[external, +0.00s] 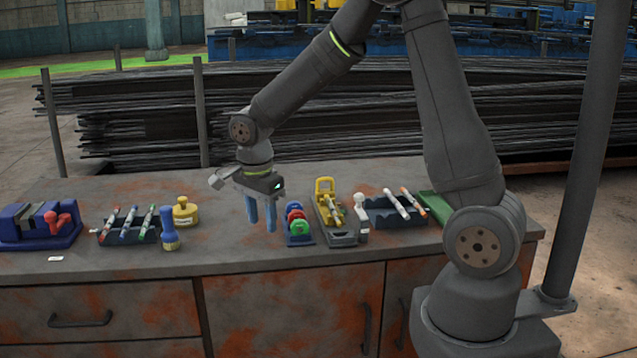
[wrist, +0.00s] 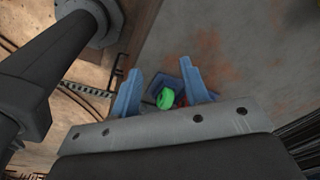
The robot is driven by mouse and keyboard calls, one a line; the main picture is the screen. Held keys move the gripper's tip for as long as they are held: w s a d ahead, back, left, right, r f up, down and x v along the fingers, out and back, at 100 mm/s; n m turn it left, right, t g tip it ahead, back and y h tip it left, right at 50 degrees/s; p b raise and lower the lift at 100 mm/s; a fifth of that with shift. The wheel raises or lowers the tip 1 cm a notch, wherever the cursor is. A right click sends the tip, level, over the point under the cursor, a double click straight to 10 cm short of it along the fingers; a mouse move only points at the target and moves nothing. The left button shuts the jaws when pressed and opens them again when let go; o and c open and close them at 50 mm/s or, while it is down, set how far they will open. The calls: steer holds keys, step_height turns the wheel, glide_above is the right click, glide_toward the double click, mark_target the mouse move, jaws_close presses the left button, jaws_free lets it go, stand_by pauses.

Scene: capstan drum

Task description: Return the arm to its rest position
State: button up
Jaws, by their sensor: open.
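My gripper (external: 262,215) hangs over the workbench with its two blue fingers pointing down. The fingers are apart and nothing shows between them. In the wrist view my gripper (wrist: 168,90) is also spread open. Just right of the fingers stands a small blue holder (external: 299,238) with a green round piece (external: 300,227) and a red one (external: 294,214). In the wrist view the green piece (wrist: 165,98) shows beyond and between the fingers, apart from them. I cannot tell the exact height of the fingertips above the bench.
The workbench (external: 330,265) carries a blue vise (external: 38,228), two marker trays (external: 128,232) (external: 392,212), a yellow pot (external: 185,211), a blue-handled stamp-like piece (external: 169,232) and a grey-yellow device (external: 335,215). The bench's front strip is mostly clear. A grey post (external: 590,150) stands at right.

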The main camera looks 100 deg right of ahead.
steer(key=w+a+f+n+t, duration=0.1)
steer(key=w+a+f+n, duration=0.2)
steer(key=w+a+n, duration=0.3)
steer(key=w+a+f+n+t, duration=0.1)
steer(key=w+a+f+n, duration=0.3)
steer(key=a+n, duration=0.6)
steer(key=shift+w+a+y, duration=0.3)
steer(key=shift+w+a, duration=0.3)
steer(key=shift+w, duration=0.35)
